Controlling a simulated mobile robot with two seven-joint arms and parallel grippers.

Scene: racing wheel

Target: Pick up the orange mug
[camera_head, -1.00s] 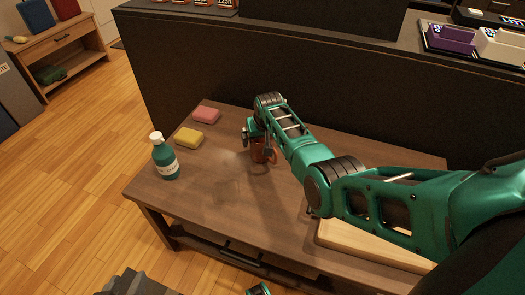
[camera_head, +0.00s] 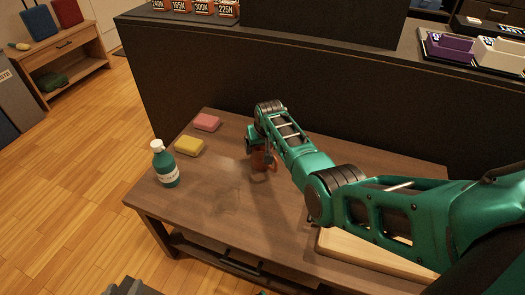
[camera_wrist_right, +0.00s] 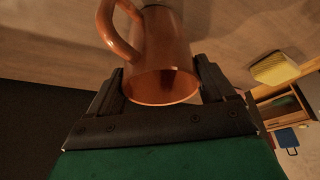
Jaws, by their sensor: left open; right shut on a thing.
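The orange mug (camera_head: 262,160) is upright at the middle of the wooden table, partly hidden behind my right gripper (camera_head: 257,146). In the right wrist view the mug (camera_wrist_right: 163,55) sits between the two black fingers of my right gripper (camera_wrist_right: 164,82). Its open rim faces the camera and its handle is at upper left. The right gripper is shut on the mug's body near the rim. I cannot tell any gap between the mug's base and the table.
On the wooden table (camera_head: 190,205) are a teal bottle (camera_head: 165,165), a yellow sponge (camera_head: 189,147) and a pink sponge (camera_head: 207,122). A pale board (camera_head: 370,250) lies at right under my right arm. A dark partition (camera_head: 190,65) stands behind. The table's front left is clear.

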